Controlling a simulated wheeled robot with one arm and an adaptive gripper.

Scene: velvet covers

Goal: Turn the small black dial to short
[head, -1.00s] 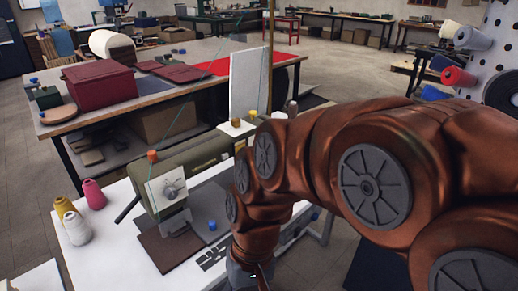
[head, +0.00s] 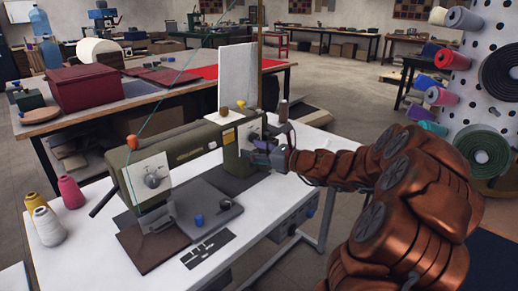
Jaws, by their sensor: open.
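The olive-green sewing machine (head: 190,142) stands on a white table. A white plate on its pillar carries a small dark round dial (head: 254,136), partly hidden by my gripper (head: 256,152). My gripper is open beside the pillar's face, its fingers pointing left toward the plate. Whether the fingers touch the dial or sit around it is too small to tell. The markings by the dial are not readable.
Thread cones, white (head: 48,226) and pink (head: 71,192), stand at the table's left. A blue piece (head: 198,220) and a dark lever (head: 226,204) are on the machine bed. A pegboard with rolls (head: 480,100) stands at right. The table's front edge is clear.

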